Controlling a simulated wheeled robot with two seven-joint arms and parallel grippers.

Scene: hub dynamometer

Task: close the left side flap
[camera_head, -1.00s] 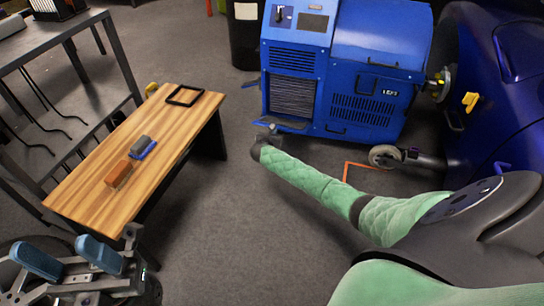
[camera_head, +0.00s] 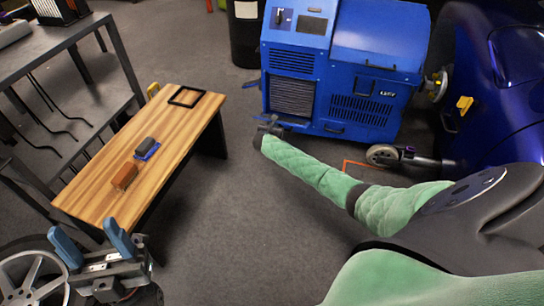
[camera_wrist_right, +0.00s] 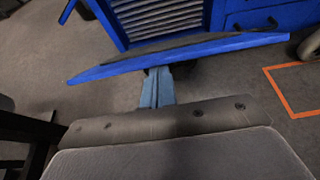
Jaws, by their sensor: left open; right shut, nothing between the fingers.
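The blue machine (camera_head: 345,70) stands at the back, with a louvred front and slanted top. In the right wrist view a blue panel (camera_wrist_right: 200,50) juts out low along its front; I cannot tell for sure that this is the left side flap. My right gripper (camera_head: 268,122) is shut and empty at the machine's lower left front. In the wrist view its fingers (camera_wrist_right: 158,82) reach the panel's near edge; contact is unclear. My left gripper (camera_head: 88,232) is open and empty at the lower left, far from the machine.
A wooden bench (camera_head: 150,145) at left bears a brown block (camera_head: 125,175), a grey-and-blue brush-like item (camera_head: 147,148) and a black frame (camera_head: 187,96). A wheel (camera_head: 35,270) is beside my left gripper. A blue car (camera_head: 505,80) stands at right. The middle floor is clear.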

